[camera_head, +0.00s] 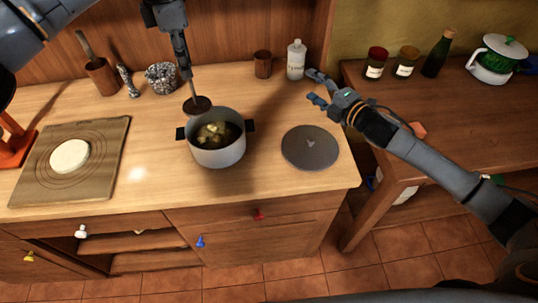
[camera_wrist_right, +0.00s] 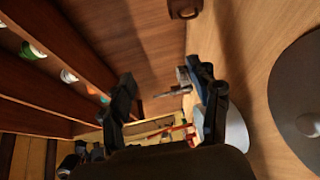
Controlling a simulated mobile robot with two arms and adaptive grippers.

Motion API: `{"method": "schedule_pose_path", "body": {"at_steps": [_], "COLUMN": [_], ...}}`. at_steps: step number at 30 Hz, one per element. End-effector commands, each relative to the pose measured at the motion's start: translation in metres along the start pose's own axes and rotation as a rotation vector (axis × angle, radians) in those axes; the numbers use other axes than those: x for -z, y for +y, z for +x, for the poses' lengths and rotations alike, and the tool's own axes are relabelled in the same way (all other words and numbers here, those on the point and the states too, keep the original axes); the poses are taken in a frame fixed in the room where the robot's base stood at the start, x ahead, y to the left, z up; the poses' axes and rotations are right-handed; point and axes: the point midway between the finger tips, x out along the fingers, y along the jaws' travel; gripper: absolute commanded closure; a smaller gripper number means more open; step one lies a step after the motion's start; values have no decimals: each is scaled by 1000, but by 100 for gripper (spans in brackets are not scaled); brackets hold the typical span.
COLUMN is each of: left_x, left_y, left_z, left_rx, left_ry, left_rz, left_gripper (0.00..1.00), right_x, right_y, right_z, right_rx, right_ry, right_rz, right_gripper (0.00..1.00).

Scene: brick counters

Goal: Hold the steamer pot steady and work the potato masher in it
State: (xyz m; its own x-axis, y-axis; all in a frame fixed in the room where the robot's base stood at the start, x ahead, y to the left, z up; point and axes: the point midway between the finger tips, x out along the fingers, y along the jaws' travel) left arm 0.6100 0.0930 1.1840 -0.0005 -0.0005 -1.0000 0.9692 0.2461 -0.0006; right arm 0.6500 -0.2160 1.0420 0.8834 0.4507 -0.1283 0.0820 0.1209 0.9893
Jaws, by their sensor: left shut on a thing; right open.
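The grey steamer pot (camera_head: 218,154) stands upright on the counter with yellowish chunks in its dark inside. The potato masher (camera_head: 197,104) hangs with its round dark head just above the pot's rear left rim. My left gripper (camera_head: 184,70) is shut on the masher's upright handle. My right gripper (camera_head: 314,88) is open and empty, above the counter to the right of and behind the pot. Its two fingers stand apart in the right wrist view (camera_wrist_right: 168,105). A pale rounded thing behind one finger there may be the pot; I cannot tell.
A round grey lid (camera_head: 310,148) lies right of the pot. A board (camera_head: 105,175) with a white disc lies left. A white bottle (camera_head: 296,60) and a brown cup (camera_head: 262,65) stand at the back. A lower side table (camera_head: 440,100) holds jars.

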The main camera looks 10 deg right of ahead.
Motion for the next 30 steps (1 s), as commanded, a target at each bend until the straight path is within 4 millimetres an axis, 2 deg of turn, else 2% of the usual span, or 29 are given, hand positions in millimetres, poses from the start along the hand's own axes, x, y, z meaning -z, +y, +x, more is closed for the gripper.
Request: {"method": "schedule_pose_path", "body": {"at_steps": [1, 3, 5, 8, 12, 15, 18, 21, 24, 30], "left_x": [0, 0, 0, 0, 0, 0, 0, 0, 0, 0], "left_y": [0, 0, 0, 0, 0, 0, 0, 0, 0, 0], "left_z": [0, 0, 0, 0, 0, 0, -1, 0, 0, 0], "left_rx": [0, 0, -1, -1, 0, 0, -1, -1, 0, -1], "left_ry": [0, 0, -1, -1, 0, 0, -1, -1, -1, 0], "left_rz": [0, 0, 0, 0, 0, 0, 0, 0, 0, 0], "left_gripper": [100, 100, 100, 100, 100, 100, 100, 100, 100, 100], "right_x": [9, 17, 26, 61, 124, 160, 184, 198, 204, 203], "right_y": [17, 36, 39, 16, -25, -45, -57, -64, -67, -67], "right_z": [6, 8, 5, -4, -21, -35, -46, -54, -57, -38], "right_rx": [-38, -78, -86, -58, -11, 10, 24, 32, 36, 36], "right_ry": [-39, -122, -183, -210, -162, -134, -120, -116, -116, -115], "right_rz": [-79, -199, -268, -300, -260, -223, -196, -181, -176, -176], "right_gripper": [38, 38, 38, 38, 38, 38, 38, 38, 38, 38]}}
